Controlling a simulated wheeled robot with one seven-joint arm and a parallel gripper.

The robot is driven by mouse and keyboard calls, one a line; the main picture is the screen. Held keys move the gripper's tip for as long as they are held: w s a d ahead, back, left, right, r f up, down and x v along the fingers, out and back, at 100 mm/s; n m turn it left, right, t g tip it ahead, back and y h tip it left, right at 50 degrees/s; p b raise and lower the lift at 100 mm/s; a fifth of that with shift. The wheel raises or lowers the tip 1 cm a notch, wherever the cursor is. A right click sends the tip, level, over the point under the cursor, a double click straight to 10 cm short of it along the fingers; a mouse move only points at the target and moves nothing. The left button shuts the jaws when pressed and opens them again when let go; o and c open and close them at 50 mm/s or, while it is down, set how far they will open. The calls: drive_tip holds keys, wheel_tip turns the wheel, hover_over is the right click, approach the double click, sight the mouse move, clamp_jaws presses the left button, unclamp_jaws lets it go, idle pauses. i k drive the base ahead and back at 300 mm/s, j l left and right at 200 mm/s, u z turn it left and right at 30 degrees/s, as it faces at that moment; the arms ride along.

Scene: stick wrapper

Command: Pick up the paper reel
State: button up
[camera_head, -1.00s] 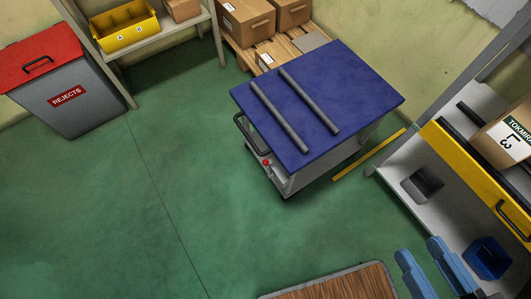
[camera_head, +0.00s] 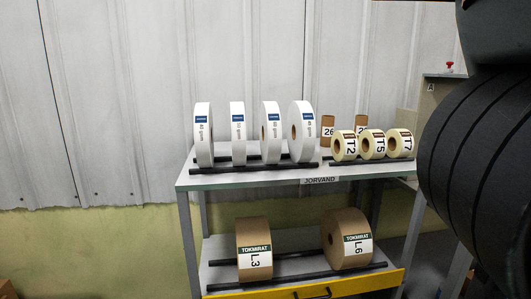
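Several white paper reels stand upright in a row on dark rails on the rack's upper shelf: a leftmost reel (camera_head: 204,139), a second reel (camera_head: 238,137), a third reel (camera_head: 270,137) and a rightmost reel (camera_head: 301,135). Each bears a blue label with small print below it, too small to read surely. The rightmost shows its brown core hole. My gripper is not in view, so its state and its place relative to the reels are hidden. A large dark ribbed shape at the right edge may be part of my arm.
Three cream rolls, T2 (camera_head: 344,146), T5 (camera_head: 373,145) and T7 (camera_head: 401,143), stand right of the reels. Brown rolls L3 (camera_head: 253,250) and L6 (camera_head: 346,239) rest on the lower shelf (camera_head: 223,248). A pale wall is behind.

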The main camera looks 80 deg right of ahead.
sight(301, 122)
drive_tip(key=z, duration=1.8)
